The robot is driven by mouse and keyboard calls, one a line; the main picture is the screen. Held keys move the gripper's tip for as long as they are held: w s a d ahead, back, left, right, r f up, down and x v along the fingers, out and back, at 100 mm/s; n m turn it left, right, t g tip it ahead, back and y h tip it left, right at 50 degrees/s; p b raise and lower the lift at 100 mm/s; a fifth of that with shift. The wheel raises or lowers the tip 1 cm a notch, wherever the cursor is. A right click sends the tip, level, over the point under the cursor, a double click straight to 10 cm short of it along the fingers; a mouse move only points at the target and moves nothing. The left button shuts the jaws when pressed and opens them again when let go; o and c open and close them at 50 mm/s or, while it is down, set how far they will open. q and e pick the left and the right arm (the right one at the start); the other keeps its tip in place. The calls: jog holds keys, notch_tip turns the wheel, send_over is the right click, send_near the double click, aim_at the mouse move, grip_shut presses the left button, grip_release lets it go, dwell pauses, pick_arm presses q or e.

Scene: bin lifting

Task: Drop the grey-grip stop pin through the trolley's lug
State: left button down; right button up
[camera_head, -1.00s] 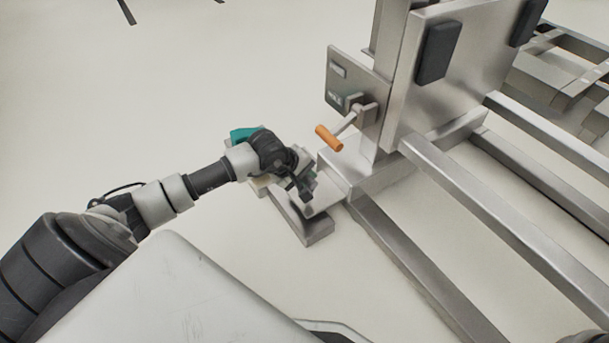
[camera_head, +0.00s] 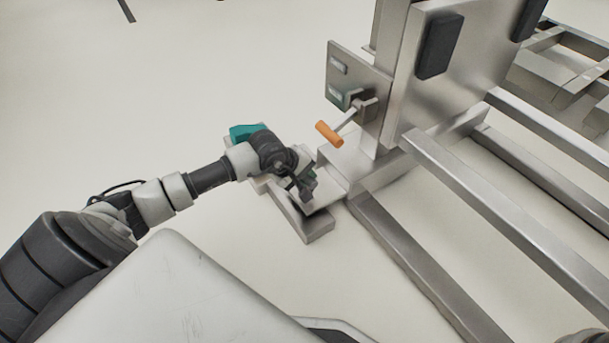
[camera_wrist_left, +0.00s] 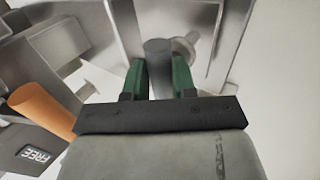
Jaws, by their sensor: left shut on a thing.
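My left gripper (camera_head: 307,190) is low beside the trolley's (camera_head: 424,95) left foot, over a grey metal bracket at floor level. In the left wrist view its two green fingers (camera_wrist_left: 160,66) are shut on a grey cylinder, which looks like the grip of the stop pin (camera_wrist_left: 158,48). A round silver flange (camera_wrist_left: 188,42) shows just right of the grip; I cannot tell whether it is part of the pin or of the trolley. The pin's lower end and the lug's hole cannot be made out. My right gripper is not in view.
An orange crank handle (camera_head: 329,134) sticks out from the trolley's side plate just above and right of my left gripper. A teal object (camera_head: 246,132) is behind my wrist. Long steel rails (camera_head: 412,250) run toward the lower right.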

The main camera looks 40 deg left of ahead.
pick_arm(q)
jog(key=shift+f+b, duration=1.05)
jog(key=shift+f, duration=0.3)
jog(key=c, duration=0.8)
grip_release()
jog(key=shift+r, duration=0.1)
jog(key=shift+r+p, duration=1.45)
jog(key=shift+r, duration=0.25)
jog(key=shift+s+a+p, duration=1.05)
jog(key=shift+s+p, duration=0.25)
jog(key=shift+s, duration=1.15)
jog(key=shift+s+a+p, duration=1)
jog(key=shift+s+p, duration=0.35)
jog(key=shift+s, duration=1.15)
jog(key=shift+s+a+p, duration=1.05)
jog(key=shift+s+p, duration=0.25)
jog(key=shift+s, duration=1.15)
